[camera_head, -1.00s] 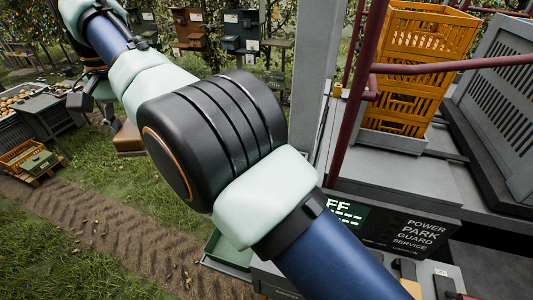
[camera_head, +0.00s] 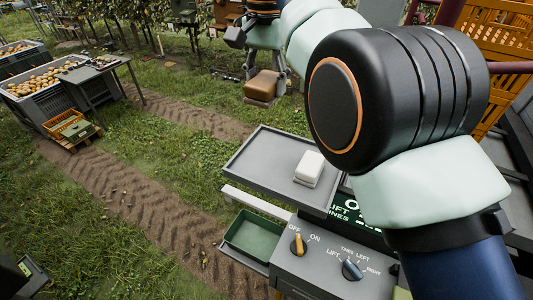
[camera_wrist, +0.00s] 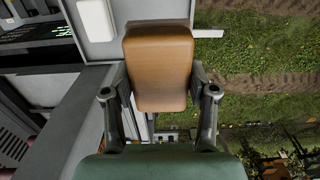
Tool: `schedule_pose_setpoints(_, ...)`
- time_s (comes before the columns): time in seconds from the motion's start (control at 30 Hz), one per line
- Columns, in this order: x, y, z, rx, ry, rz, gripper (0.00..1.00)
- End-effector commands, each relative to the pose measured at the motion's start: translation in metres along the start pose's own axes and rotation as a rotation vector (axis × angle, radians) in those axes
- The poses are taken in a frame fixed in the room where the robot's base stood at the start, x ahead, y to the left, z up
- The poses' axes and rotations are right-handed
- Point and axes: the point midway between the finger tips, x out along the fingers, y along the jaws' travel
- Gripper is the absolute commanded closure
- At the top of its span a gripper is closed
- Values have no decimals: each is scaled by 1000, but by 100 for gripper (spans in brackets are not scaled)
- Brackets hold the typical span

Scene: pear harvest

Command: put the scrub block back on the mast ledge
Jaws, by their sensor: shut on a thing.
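The scrub block (camera_wrist: 158,65) is a tan-orange block with rounded edges. My gripper (camera_wrist: 160,108) is shut on it, one finger at each side, in the wrist view. In the head view the brown block (camera_head: 262,86) hangs below my arm's far end, over the grass; the fingers there are small and partly hidden. A flat grey ledge (camera_head: 255,165) with a low rim, apparently the mast ledge, lies nearer and lower, apart from the block. A white block (camera_head: 309,168) sits at its right end and also shows in the wrist view (camera_wrist: 97,18).
A control panel (camera_head: 330,262) with two knobs stands in front of the ledge. A green tray (camera_head: 255,236) hangs below it. My arm covers the right side. Pear bins (camera_head: 55,90), a dark table (camera_head: 92,68) and an orange crate (camera_head: 70,128) stand at the left.

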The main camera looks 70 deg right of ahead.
Motion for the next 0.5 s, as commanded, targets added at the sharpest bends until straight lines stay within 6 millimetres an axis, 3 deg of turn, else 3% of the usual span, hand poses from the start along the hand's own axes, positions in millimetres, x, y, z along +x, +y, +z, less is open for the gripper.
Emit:
schedule_pose_setpoints(0.03,26,0,0,0,-1,1,75)
schedule_pose_setpoints(0.2,77,0,0,0,0,0,75)
schedule_pose_setpoints(0.4,131,0,0,0,0,0,75)
schedule_pose_setpoints(0.5,142,0,0,0,1,-1,75)
